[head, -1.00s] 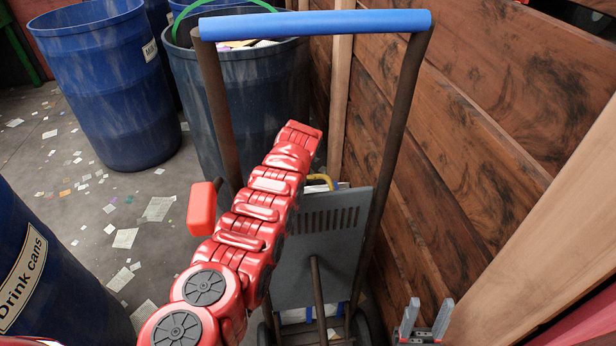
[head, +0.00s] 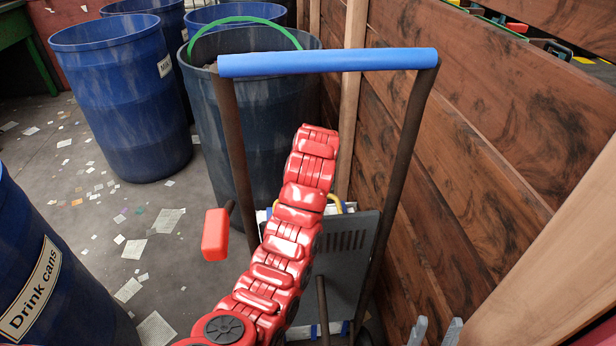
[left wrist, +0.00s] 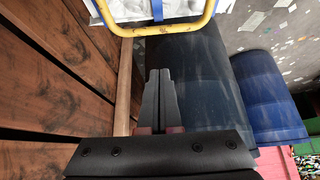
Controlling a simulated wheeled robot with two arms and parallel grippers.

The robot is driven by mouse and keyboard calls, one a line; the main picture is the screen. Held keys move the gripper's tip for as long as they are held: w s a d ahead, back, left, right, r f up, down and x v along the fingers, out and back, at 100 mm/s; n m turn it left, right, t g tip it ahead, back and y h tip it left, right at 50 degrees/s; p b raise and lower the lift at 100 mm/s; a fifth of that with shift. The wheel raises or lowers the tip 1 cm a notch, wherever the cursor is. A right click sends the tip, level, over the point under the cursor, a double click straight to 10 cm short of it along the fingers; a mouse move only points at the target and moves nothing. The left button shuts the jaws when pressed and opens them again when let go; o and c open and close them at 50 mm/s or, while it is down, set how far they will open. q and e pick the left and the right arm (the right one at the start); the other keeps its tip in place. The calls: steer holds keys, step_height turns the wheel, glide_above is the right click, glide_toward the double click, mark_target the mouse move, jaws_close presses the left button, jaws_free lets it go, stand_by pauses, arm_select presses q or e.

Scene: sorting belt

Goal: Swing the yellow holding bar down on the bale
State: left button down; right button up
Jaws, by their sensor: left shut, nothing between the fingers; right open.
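The yellow holding bar (left wrist: 150,29) crosses the top of the left wrist view as a bent tube beside the whitish bale (left wrist: 142,9). Whether they touch I cannot tell. In the head view only a short curve of the bar (head: 336,203) shows behind my red left arm. My left gripper (left wrist: 160,72) is shut and empty, its tips just short of the bar in the picture; the head view hides it. My right gripper (head: 434,328) is open and empty at the bottom edge of the head view, right of the hand truck.
The hand truck's blue handle (head: 330,62) spans above my left arm. A red grip (head: 216,235) juts out left. A wooden wall (head: 470,150) closes the right side. Blue barrels (head: 120,100) stand left and behind. Paper scraps litter the open floor.

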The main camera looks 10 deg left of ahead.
arm_select(q)
steer(key=shift+v, duration=2.1)
steer(key=shift+f, duration=0.15)
